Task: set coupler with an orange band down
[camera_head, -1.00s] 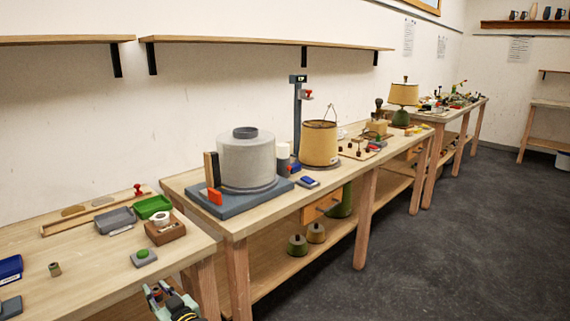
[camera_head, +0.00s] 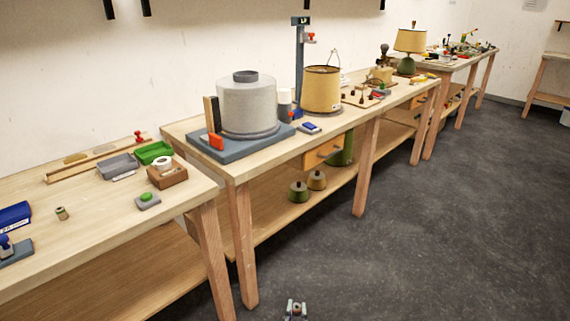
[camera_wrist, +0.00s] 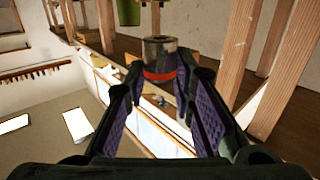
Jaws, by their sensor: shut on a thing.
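The coupler (camera_wrist: 160,58) is a short grey cylinder with an orange band, between my fingertips in the wrist view. My gripper (camera_wrist: 160,78) is shut on it and holds it up off any surface. In the head view my gripper (camera_head: 295,311) shows only at the bottom edge, against the dark floor in front of the benches.
The left bench (camera_head: 100,245) carries a small green-and-tan piece (camera_head: 62,213), a green tray (camera_head: 154,152), a grey tray (camera_head: 118,167) and a green button box (camera_head: 147,201). The middle bench holds a large grey drum (camera_head: 246,105) and a lampshade (camera_head: 321,89). Open floor lies right.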

